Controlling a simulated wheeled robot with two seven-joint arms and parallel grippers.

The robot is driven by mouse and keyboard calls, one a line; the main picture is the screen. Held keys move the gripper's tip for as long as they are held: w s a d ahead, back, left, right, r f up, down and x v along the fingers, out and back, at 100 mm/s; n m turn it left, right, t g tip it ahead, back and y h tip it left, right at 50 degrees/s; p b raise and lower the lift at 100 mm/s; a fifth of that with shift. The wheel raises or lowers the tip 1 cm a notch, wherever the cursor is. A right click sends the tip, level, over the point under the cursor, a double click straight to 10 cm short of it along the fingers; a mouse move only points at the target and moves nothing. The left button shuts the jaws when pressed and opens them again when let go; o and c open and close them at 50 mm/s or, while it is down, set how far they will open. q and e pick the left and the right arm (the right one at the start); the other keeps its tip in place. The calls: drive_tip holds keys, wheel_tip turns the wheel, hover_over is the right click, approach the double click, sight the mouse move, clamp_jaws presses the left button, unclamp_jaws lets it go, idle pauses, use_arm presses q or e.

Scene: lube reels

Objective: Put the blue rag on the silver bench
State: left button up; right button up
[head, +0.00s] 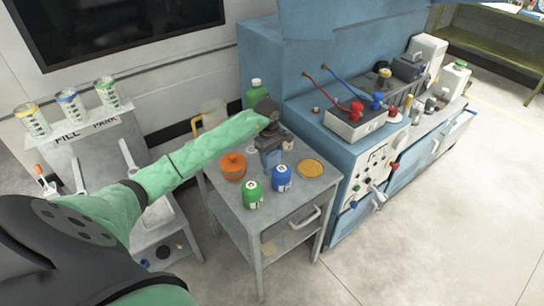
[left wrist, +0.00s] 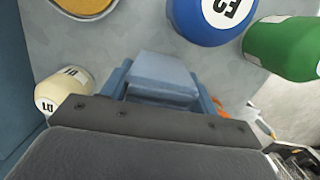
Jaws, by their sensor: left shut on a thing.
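My left gripper (head: 269,138) is low over the small grey metal table, pointing down. It is shut on a blue-grey piece, seemingly the folded blue rag (head: 271,159). In the left wrist view the piece (left wrist: 163,78) sits between the jaws, over the grey tabletop. I cannot tell whether it touches the top. The grey metal table (head: 283,214), the silvery bench here, stands beside the blue workbench. My right gripper is not in view.
Around the gripper stand an orange pot (head: 232,167), a green can (head: 253,194), a blue can (head: 281,178) and a yellow disc (head: 310,168). A green bottle (head: 257,94) and pale jug (head: 213,112) are behind. The blue workbench (head: 340,155) is right.

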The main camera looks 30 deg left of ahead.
use_arm(q)
drive_tip(key=shift+f, duration=0.15)
drive_tip(key=o, duration=1)
drive_tip(key=shift+o, duration=0.2)
